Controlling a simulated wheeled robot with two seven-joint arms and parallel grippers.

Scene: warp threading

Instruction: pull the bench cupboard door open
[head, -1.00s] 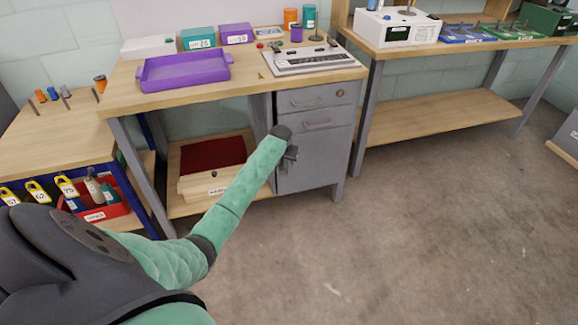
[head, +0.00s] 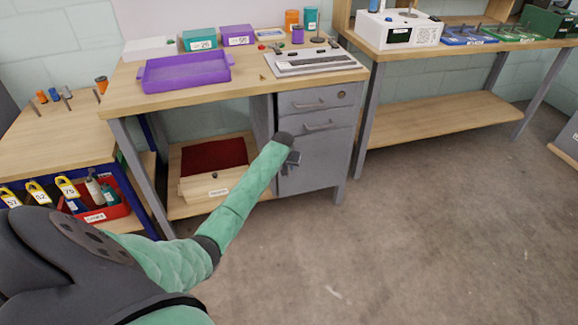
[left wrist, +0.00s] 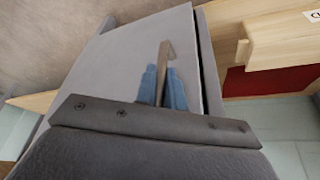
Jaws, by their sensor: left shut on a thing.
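The grey cupboard door (head: 322,165) is the lower front of the bench's drawer unit. In the left wrist view the door panel (left wrist: 120,70) has a narrow dark gap along its right edge; it stands at most slightly ajar. My left gripper (head: 292,158) is at the door's left side. In the left wrist view its blue fingertips (left wrist: 162,88) are closed around the upright bar handle (left wrist: 166,55). The head view largely hides the handle behind my arm and gripper. My right gripper is not in view.
Two drawers (head: 318,112) sit above the door. The wooden bench top (head: 200,98) carries a purple tray (head: 185,72). A wooden box (head: 222,186) with red inside lies on the shelf left of the cupboard. The concrete floor (head: 400,230) before the door is clear.

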